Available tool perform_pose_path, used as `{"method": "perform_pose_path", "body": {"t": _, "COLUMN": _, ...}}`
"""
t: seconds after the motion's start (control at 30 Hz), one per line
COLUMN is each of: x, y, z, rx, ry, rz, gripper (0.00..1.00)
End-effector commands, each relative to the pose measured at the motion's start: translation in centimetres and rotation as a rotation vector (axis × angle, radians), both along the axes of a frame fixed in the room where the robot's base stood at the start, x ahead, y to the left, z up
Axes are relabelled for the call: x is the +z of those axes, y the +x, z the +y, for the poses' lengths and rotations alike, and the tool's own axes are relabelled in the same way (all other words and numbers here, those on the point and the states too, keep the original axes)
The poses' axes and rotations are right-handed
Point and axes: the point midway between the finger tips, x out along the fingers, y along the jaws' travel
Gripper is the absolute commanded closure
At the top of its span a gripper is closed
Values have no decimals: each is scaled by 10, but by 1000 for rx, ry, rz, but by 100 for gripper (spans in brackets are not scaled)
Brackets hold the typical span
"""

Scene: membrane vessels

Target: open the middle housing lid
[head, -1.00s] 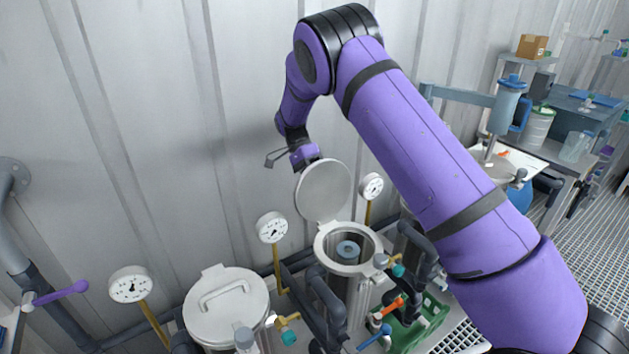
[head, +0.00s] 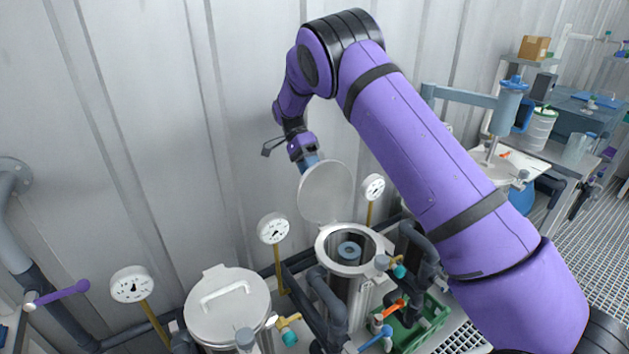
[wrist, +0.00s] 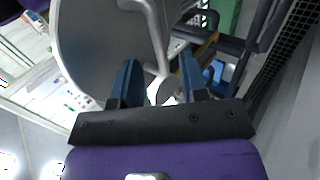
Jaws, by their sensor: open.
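The middle housing lid (head: 326,193), a round grey disc, stands swung up and tilted back behind its housing (head: 348,272). The housing mouth is uncovered, and a blue-grey ring with a dark centre shows inside. My gripper (wrist: 159,62) is behind the raised lid; in the head view only its blue part above the lid's top edge shows, and the lid hides the fingertips. In the wrist view the two blue fingers are apart, and the lid (wrist: 95,45) fills the upper left. Its metal handle (wrist: 157,35) reaches down between the fingers, which are not closed on it.
A closed housing lid (head: 228,305) with a handle is at the front left. Gauges (head: 273,228) stand on yellow stems along the ribbed wall (head: 150,150). A green crate (head: 412,335), pipes and valve handles crowd the right of the middle housing. A workbench is farther right.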

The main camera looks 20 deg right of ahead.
Motion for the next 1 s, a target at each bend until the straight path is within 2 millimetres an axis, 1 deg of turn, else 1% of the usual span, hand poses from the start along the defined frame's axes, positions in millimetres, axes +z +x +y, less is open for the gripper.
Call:
{"method": "perform_pose_path", "body": {"t": 0.03, "x": 8, "y": 8, "z": 2, "rx": 1, "ry": 0, "rz": -3, "gripper": 60}}
{"method": "perform_pose_path", "body": {"t": 0.2, "x": 30, "y": 27, "z": 8, "rx": -1, "ry": 0, "rz": -1, "gripper": 60}}
{"method": "perform_pose_path", "body": {"t": 0.4, "x": 46, "y": 41, "z": 13, "rx": 0, "ry": 0, "rz": 1, "gripper": 60}}
{"method": "perform_pose_path", "body": {"t": 0.6, "x": 51, "y": 45, "z": 15, "rx": -1, "ry": 0, "rz": 2, "gripper": 60}}
{"method": "perform_pose_path", "body": {"t": 1.0, "x": 51, "y": 45, "z": 14, "rx": -1, "ry": 0, "rz": 2, "gripper": 60}}
